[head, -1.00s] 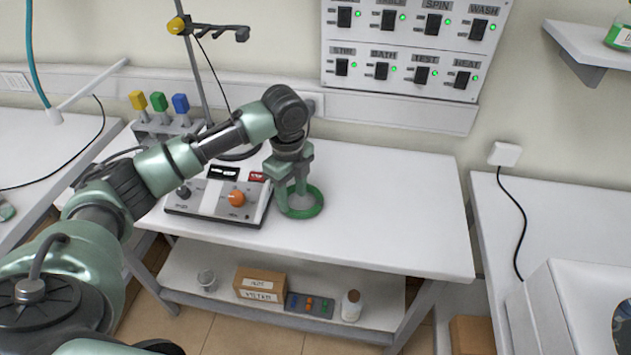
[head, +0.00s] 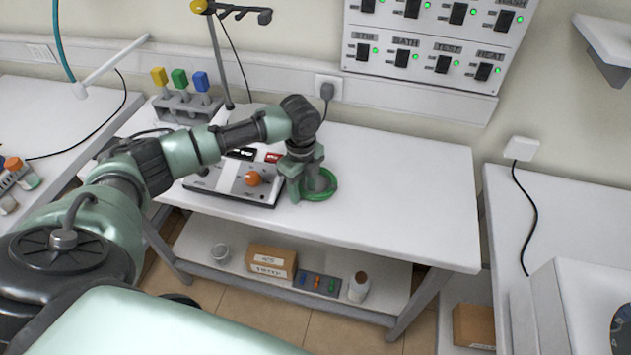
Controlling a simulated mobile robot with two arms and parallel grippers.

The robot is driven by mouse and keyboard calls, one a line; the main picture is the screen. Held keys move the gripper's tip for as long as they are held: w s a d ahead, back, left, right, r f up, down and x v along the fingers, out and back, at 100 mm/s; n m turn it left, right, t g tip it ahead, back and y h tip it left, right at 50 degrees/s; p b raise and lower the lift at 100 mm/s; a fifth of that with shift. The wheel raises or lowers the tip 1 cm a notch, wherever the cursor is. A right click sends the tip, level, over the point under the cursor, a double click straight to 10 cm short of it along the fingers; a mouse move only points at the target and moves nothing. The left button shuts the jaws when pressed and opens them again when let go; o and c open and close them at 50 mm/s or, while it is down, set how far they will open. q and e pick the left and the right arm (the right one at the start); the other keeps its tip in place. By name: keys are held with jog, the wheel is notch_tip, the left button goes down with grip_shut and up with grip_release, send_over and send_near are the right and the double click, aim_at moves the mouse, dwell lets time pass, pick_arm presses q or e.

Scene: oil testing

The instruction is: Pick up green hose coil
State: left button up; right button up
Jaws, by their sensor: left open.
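The green hose coil (head: 331,188) lies on the white table (head: 400,200), just right of the grey device with the orange knob. My left gripper (head: 308,194) points down at the coil, with its fingers over the coil's left and middle part. The gripper is open. It hides part of the ring, and I cannot tell whether the fingers touch it. My right gripper is not in the view.
The grey control box (head: 232,184) stands close to the left of my left gripper. A rack with coloured handles (head: 186,104) and a stand (head: 219,60) are behind it. The table's right half is clear. A lower shelf holds a cardboard box (head: 270,262) and a bottle (head: 358,287).

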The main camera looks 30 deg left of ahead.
pick_arm(q)
jog(key=c, duration=0.8)
grip_shut()
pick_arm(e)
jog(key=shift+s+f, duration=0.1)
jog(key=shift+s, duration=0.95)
pick_arm(q)
jog(key=shift+r, duration=0.1)
jog(key=shift+w+r, duration=0.1)
jog(key=shift+r, duration=0.15)
notch_tip(320, 180, up, 19)
jog(key=b, duration=0.3)
jog(key=shift+r, duration=0.2)
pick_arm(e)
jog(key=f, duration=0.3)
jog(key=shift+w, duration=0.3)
